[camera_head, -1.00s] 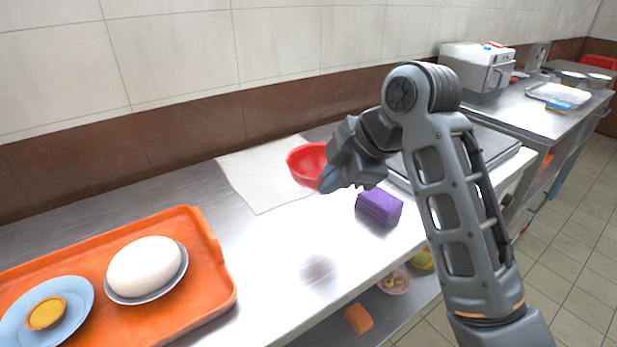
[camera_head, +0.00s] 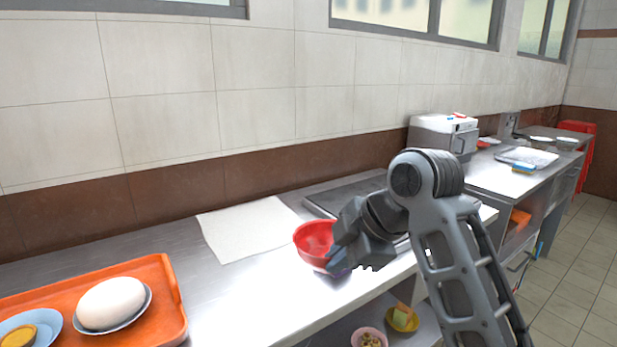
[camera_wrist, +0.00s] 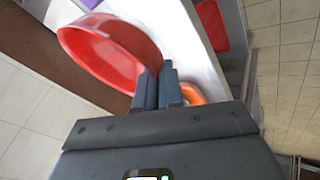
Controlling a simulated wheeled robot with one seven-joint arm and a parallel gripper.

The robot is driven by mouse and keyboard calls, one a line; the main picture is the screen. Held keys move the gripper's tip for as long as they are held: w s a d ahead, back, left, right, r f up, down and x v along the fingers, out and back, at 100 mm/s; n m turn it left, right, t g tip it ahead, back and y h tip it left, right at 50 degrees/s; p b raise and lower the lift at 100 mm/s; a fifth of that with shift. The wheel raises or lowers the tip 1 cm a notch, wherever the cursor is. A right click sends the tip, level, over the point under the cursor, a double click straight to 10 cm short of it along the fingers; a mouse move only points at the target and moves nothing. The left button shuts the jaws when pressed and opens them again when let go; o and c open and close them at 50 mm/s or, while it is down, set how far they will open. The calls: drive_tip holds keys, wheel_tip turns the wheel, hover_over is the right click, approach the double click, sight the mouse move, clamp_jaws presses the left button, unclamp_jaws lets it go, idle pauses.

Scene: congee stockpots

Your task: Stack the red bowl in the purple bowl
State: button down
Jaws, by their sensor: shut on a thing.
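The red bowl (camera_head: 314,240) is held at the tip of my gripper (camera_head: 338,268), over the steel counter by its front edge. In the wrist view the red bowl (camera_wrist: 100,50) is tilted, with its rim at the fingers of my gripper (camera_wrist: 158,88), which are shut on it. No purple bowl can be made out in either current view.
An orange tray (camera_head: 165,290) at the left holds a white rounded item (camera_head: 112,302) in a dish and a blue plate (camera_head: 50,322). A pale sheet (camera_head: 245,228) lies on the counter (camera_head: 220,290). A yellow bowl (camera_head: 403,320) and a pink bowl (camera_head: 369,338) are on the shelf below.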

drive_tip(key=s+d+f+m+h, duration=0.3)
drive_tip(key=s+d+f+m, duration=0.2)
drive_tip(key=f, duration=0.5)
drive_tip(key=s+d+f+m+h, duration=0.4)
drive_tip(key=d+f+m, duration=0.2)
drive_tip(key=f+m, duration=0.3)
drive_tip(key=s+d+f+m+g+h, duration=0.1)
drive_tip(key=s+d+f+m+h, duration=0.3)
drive_tip(key=f, duration=0.8)
drive_tip(key=s+d+m, duration=0.1)
drive_tip(key=d+m, duration=0.1)
drive_tip(key=m, duration=0.1)
drive_tip(key=shift+s+f+m, duration=0.15)
drive_tip(key=shift+s+m, duration=0.15)
